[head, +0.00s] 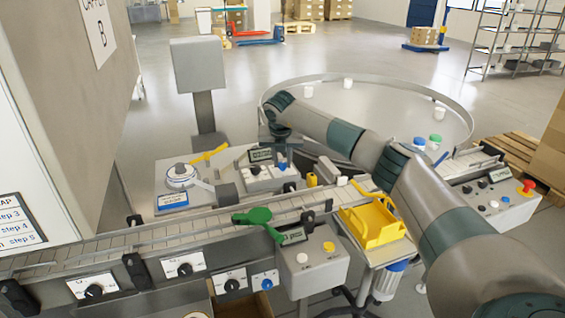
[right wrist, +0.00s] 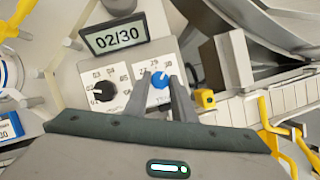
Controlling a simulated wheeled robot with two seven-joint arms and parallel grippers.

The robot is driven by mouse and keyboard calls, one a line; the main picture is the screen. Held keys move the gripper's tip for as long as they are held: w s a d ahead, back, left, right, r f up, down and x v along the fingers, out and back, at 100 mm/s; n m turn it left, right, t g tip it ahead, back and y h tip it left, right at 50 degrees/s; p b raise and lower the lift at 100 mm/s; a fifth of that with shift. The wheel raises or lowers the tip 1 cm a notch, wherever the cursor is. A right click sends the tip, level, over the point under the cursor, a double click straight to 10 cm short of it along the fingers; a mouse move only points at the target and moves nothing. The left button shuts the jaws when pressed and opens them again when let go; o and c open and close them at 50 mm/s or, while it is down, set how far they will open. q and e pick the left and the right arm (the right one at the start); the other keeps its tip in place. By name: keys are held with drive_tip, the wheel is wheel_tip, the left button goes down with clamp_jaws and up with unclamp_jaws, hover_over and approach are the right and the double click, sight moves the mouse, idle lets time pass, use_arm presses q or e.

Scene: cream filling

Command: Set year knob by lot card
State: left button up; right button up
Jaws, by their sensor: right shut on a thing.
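A grey panel holds a date display (right wrist: 119,35) reading 02/30; it also shows in the head view (head: 261,155). Below the display are a black knob (right wrist: 104,91) and, to its right, a blue knob (right wrist: 160,79). The numbers around the blue knob include 27 and 29. My right gripper (right wrist: 165,83) is shut on the blue knob, with one finger on each side of it. In the head view the right gripper (head: 283,160) is small and partly hidden by its own arm. No lot card can be made out. My left gripper is not in view.
A conveyor (head: 200,232) runs in front of the panel. A yellow tray (head: 372,224) stands to the right. A white-and-blue round device (head: 182,177) is left of the panel.

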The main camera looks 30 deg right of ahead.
drive_tip(key=o, duration=1)
drive_tip(key=shift+s+a+r, duration=0.1)
drive_tip(key=shift+r, duration=0.3)
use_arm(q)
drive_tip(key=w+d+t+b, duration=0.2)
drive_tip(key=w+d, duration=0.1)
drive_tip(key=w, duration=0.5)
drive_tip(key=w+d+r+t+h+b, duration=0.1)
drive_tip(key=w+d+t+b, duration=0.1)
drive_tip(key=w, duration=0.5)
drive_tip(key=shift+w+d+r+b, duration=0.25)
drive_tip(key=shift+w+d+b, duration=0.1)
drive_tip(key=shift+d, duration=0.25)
use_arm(e)
drive_tip(key=shift+v, duration=8.3)
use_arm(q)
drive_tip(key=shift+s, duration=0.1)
use_arm(e)
drive_tip(key=shift+f, duration=0.1)
